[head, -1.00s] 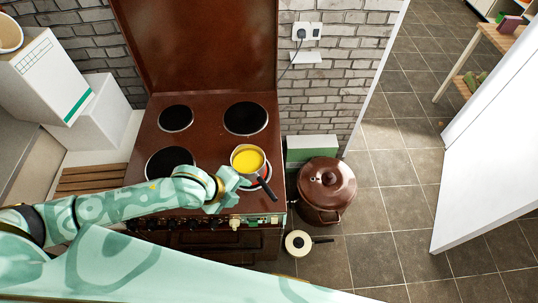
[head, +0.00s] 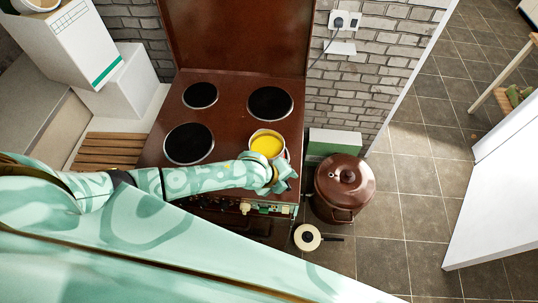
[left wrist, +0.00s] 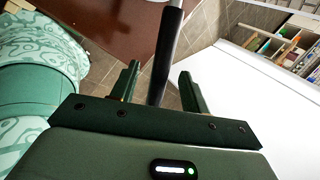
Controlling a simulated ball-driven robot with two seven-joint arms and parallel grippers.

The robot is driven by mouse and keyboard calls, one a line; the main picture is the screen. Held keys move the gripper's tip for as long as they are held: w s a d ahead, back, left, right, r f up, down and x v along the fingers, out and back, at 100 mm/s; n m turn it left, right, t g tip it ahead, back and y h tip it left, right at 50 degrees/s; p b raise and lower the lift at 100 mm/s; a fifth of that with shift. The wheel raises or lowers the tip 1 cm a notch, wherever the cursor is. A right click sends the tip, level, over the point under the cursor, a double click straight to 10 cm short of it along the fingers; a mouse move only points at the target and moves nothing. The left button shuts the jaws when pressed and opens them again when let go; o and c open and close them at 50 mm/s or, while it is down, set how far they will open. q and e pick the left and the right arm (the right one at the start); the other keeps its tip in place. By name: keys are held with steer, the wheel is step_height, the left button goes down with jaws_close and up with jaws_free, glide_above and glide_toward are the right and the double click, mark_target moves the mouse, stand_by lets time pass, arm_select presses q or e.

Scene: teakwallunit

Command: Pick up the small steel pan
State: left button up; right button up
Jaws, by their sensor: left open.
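The small steel pan (head: 267,144) stands on the front right of the brown stove, with yellow contents inside. My left gripper (head: 282,180) is at the pan's near right side and covers the handle in the head view. In the left wrist view, the pan's black handle (left wrist: 167,48) runs between the two fingers of my open left gripper (left wrist: 160,75), with a gap on each side. The pan's body is out of the left wrist view. My right gripper is not in view.
The stove (head: 230,125) has bare burners to the left and behind. A brown lidded pot (head: 345,184) and a cream pan with a dark handle (head: 307,237) are on the tiled floor to the right. A slatted wooden board (head: 105,150) lies left of the stove.

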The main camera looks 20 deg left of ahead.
arm_select(q)
steer(key=shift+x, duration=0.85)
steer(key=shift+w+a+f, duration=0.15)
steer(key=shift+w+f, duration=0.05)
steer(key=shift+f, duration=0.15)
steer(key=shift+w, duration=0.1)
steer(key=shift+c, duration=0.7)
jaws_close()
steer(key=shift+r, duration=0.1)
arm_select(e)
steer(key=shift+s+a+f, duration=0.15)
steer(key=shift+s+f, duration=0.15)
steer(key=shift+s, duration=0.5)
